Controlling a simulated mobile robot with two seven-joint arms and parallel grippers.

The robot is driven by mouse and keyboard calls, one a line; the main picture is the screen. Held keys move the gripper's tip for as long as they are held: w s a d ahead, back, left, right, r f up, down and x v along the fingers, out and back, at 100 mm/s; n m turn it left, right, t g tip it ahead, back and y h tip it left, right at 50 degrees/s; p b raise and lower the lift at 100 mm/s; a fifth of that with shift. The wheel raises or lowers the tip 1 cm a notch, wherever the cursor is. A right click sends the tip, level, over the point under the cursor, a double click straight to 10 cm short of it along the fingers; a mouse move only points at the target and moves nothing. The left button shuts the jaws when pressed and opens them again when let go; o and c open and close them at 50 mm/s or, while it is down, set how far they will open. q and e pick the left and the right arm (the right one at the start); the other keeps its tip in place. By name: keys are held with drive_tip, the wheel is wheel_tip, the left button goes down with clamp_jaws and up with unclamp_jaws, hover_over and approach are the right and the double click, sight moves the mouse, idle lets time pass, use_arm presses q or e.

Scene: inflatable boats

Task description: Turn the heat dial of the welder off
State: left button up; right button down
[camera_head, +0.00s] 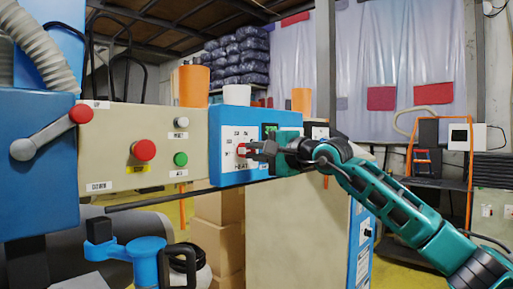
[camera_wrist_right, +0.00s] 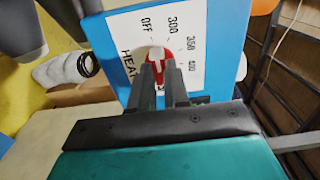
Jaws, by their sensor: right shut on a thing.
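The heat dial (camera_head: 242,150) is a small red knob with a white mark on the white panel of the blue welder box (camera_head: 226,177). The exact setting of the dial is hard to read behind the fingers. My left gripper is not in view.
Left of the welder box is a beige panel (camera_head: 112,128) with a red button (camera_head: 143,150), a green button (camera_head: 180,159) and a red-knobbed lever (camera_head: 50,135). Cardboard boxes (camera_head: 218,235) are stacked below.

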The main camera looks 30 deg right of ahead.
drive_tip(key=shift+n, duration=0.5)
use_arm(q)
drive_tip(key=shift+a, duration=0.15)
use_arm(e)
drive_tip(key=shift+n, duration=0.3)
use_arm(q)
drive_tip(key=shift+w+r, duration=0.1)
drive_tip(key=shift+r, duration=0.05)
use_arm(e)
drive_tip(key=c, duration=1.1)
unclamp_jaws()
use_arm(q)
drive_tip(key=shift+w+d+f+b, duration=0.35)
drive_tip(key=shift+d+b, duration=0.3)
drive_tip(key=shift+b, duration=0.5)
use_arm(e)
drive_tip(key=v, duration=1.3)
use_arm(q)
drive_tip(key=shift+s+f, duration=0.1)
use_arm(e)
drive_tip(key=shift+w, duration=0.1)
